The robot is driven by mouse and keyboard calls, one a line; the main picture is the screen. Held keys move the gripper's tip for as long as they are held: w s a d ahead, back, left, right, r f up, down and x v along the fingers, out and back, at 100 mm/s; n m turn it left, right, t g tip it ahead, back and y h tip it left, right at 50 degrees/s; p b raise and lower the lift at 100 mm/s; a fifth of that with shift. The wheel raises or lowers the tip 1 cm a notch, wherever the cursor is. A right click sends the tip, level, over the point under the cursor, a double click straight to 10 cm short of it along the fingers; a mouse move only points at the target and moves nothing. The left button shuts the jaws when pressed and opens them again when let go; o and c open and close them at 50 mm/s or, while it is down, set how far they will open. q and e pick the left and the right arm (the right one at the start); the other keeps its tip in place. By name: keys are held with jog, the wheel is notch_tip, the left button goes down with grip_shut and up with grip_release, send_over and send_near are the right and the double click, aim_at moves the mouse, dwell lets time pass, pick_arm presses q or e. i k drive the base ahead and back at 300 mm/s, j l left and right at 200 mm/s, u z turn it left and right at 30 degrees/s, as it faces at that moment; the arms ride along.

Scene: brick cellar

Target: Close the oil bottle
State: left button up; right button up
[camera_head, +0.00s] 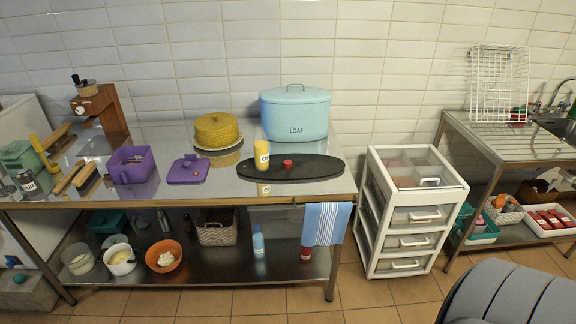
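A small yellow bottle (262,156) with a white label, which looks like the oil bottle, stands upright on a black oval board (315,167) on the steel table. Its top looks pale, with no red cap on it. A small red cap (287,164) lies on the board just right of the bottle, apart from it. Neither of my grippers is in view.
A blue LOAF tin (296,113) stands behind the board. A yellow cake cover (217,131), purple lid (188,170) and purple container (132,164) are to the left. A white drawer cart (410,210) stands right of the table. A grey rounded shape fills the bottom right corner, unidentified.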

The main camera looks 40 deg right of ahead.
aim_at(260, 140)
jog(key=i+j+z, duration=0.1)
jog(key=i+z, duration=0.35)
jog(key=i+j+z, duration=0.3)
jog(key=i+z, duration=0.2)
